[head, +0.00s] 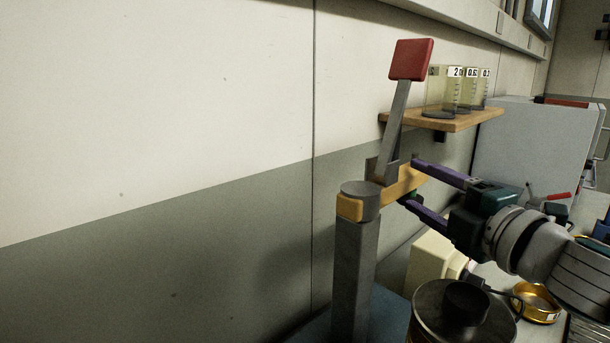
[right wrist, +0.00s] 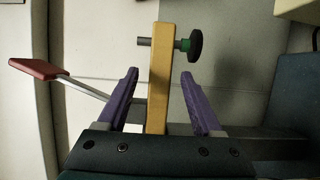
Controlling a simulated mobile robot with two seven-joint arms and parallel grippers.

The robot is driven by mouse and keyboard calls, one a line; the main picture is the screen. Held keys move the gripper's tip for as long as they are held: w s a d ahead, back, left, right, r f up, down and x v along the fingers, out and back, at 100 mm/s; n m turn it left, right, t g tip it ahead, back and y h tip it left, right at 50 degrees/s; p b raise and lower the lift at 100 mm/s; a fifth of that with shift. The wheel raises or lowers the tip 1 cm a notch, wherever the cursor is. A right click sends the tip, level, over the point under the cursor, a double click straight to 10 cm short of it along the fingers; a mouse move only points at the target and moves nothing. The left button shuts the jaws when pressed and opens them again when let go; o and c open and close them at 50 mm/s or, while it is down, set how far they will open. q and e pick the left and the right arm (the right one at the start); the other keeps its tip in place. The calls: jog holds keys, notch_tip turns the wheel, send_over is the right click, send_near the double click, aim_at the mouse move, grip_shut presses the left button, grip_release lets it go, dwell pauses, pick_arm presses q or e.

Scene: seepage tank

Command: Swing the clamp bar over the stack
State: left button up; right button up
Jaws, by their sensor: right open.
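The clamp bar (head: 397,189) is an orange-yellow bar that runs from the top of a grey post (head: 355,265). A grey lever with a red pad (head: 411,60) stands up, slightly tilted, near it. My right gripper (head: 408,182) has purple fingers and is open, one finger on each side of the bar. In the right wrist view the bar (right wrist: 159,90) lies between the fingers with gaps on both sides. A screw with a black knob (right wrist: 195,44) crosses the bar's far part. A dark round-topped piece (head: 440,312), possibly the stack, stands at the bottom. My left gripper is out of view.
A wooden shelf (head: 460,123) with labelled jars (head: 453,88) is on the wall behind. A pale cabinet (head: 530,150) stands at right. A brass dish (head: 540,303) sits right of the dark piece. The left side shows bare wall.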

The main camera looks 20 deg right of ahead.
aim_at(411, 184)
jog(key=shift+w, duration=2.4)
grip_shut()
